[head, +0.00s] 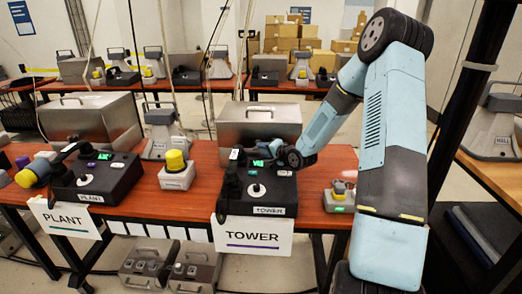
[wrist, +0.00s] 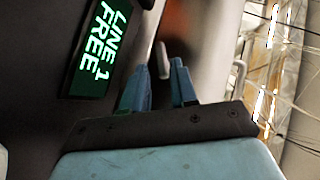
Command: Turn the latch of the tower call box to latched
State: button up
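The tower call box (head: 284,190) is a black console on the red-brown table, behind a white TOWER sign (head: 252,238). Its lit green screen reads LINE 1 FREE in the wrist view (wrist: 98,48). My gripper (wrist: 160,70) is at the box's back right part in the head view, where its fingers are hard to make out. In the wrist view its two blue fingers are apart. A small pale grey lever (wrist: 162,60), which looks like the latch, shows between and just beyond the fingertips. I cannot tell whether they touch it, nor its latch position.
A silver case (head: 258,128) stands behind the box. A yellow-topped beacon (head: 176,170) stands to its left, with the PLANT call box (head: 98,180) farther left. Another yellow-topped unit (head: 340,196) is at the right, near my arm. Cables hang above the table.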

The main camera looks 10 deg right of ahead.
aim_at(255, 147)
jog(key=shift+x, duration=1.2)
grip_shut()
